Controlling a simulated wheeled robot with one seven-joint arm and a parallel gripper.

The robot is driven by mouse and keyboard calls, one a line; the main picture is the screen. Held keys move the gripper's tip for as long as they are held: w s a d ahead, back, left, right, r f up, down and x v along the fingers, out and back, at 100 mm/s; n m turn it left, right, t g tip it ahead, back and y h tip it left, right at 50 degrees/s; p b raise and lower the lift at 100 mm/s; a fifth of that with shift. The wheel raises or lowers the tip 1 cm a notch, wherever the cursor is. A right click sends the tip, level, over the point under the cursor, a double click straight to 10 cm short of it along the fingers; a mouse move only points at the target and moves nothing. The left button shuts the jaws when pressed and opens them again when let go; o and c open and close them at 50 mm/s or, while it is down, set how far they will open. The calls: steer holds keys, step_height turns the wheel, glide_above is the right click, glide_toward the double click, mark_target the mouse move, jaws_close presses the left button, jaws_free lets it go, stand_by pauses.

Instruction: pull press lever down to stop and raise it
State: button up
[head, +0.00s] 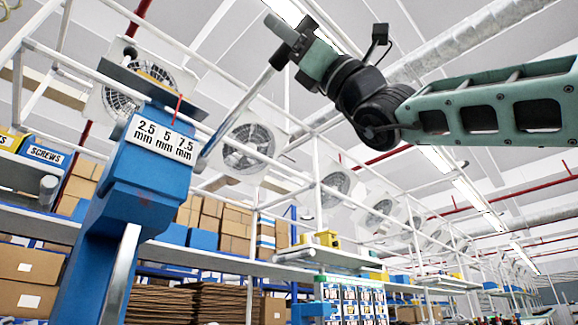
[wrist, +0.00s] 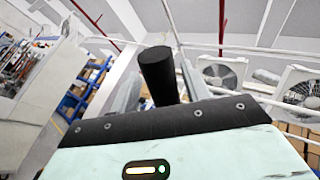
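The blue press (head: 150,165) stands at the left of the head view, with a white plate marked 2.5, 5 and 7.5 mm. Its lever (head: 238,112) is a grey rod slanting up and right from the press head to a black grip. My gripper (head: 282,54) is at the lever's upper end, by the grip. In the wrist view the black grip (wrist: 159,74) stands between my two grey fingers. Whether the fingers press on it cannot be told. The lower part of the grip is hidden behind my gripper's body.
A thin red pointer (head: 177,108) stands above the scale plate. White frame rails (head: 318,165) and wall fans (head: 249,143) lie behind the lever. Shelves with cardboard boxes (head: 222,225) stand further back. Open air surrounds my arm.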

steer(key=b+v, duration=0.4)
steer(key=v, duration=1.3)
steer(key=shift+d+f, duration=0.2)
